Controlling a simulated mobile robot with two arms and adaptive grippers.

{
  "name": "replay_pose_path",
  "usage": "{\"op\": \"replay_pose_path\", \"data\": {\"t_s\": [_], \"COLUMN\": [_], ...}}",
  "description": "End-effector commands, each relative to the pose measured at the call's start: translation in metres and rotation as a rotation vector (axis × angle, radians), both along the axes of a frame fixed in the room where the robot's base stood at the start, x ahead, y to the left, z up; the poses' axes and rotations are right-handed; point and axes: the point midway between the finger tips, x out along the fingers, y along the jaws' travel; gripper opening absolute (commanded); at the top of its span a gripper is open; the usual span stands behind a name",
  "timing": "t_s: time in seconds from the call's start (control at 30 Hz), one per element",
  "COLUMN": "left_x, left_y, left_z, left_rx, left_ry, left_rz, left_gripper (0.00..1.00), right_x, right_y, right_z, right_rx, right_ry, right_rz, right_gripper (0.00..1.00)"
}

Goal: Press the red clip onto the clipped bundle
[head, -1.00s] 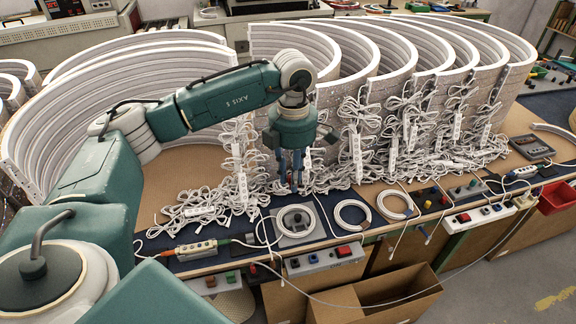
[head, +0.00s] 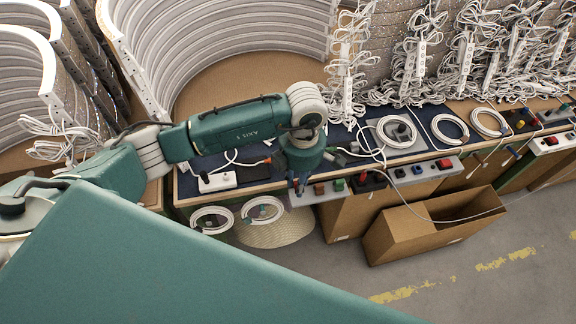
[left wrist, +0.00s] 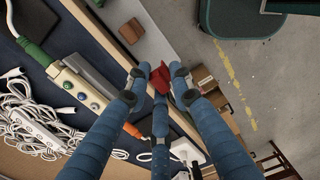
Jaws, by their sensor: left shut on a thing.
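In the head view my left gripper (head: 299,188) points down at the left end of the grey strip on the bench front. In the left wrist view its blue fingers (left wrist: 158,82) are closed around a small red piece (left wrist: 161,77), apparently the red clip. The fingers hide much of it, and in the head view I cannot make it out. Bundles of white cable (head: 347,70) hang along the curved panels; I cannot tell which is the clipped bundle. White cables (left wrist: 35,125) also lie left of the fingers in the wrist view. My right gripper is not in view.
The grey strip (head: 410,174) carries brown, green and red blocks. White coils (head: 212,219) hang at the bench front, and others (head: 450,129) lie on top. An open cardboard box (head: 420,235) stands on the floor. A controller with buttons (left wrist: 78,86) lies on the bench.

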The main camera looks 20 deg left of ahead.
Motion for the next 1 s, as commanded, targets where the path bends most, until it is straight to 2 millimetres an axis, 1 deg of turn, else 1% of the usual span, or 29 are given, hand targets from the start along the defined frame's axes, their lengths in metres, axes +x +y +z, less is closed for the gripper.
{"op": "replay_pose_path", "data": {"t_s": [0.23, 0.47, 0.7, 1.0], "left_x": [-0.001, -0.001, -0.001, -0.001], "left_y": [-0.002, -0.001, -0.001, -0.001], "left_z": [-0.009, -0.025, -0.037, -0.038], "left_rx": [0.0, 0.0, 0.001, 0.001], "left_ry": [0.0, 0.001, 0.0, 0.0], "left_rz": [-0.002, -0.001, -0.001, -0.001], "left_gripper": [0.11, 0.11, 0.11, 0.11], "right_x": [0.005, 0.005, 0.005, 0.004], "right_y": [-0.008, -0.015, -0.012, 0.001], "right_z": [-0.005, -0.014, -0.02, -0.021], "right_rx": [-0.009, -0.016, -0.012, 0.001], "right_ry": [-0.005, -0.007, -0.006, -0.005], "right_rz": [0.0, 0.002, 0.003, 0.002], "right_gripper": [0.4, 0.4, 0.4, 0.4]}}
